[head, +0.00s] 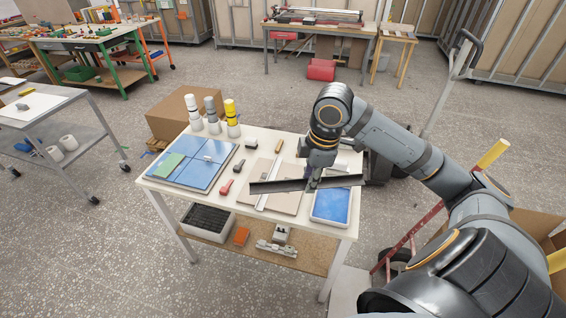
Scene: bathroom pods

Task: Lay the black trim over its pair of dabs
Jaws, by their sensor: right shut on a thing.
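The black trim (281,186) is a long, dark, straight strip. My right gripper (315,179) is shut on it right of its middle and holds it roughly level across the right half of the white worktable (218,204). Below and behind the trim is a beige board (286,204) with a thin white strip (268,192) on it. I cannot make out any dabs; the trim and gripper hide part of the board. I cannot tell how far above the board the trim is. My left gripper is out of view.
Blue tiles (205,169) with a green pad (170,163) lie at the table's left. Several capped bottles (212,118) stand at the back. A blue tray (331,205) sits at the right, near the trim. Red (227,187) and black (239,166) hand tools lie mid-table.

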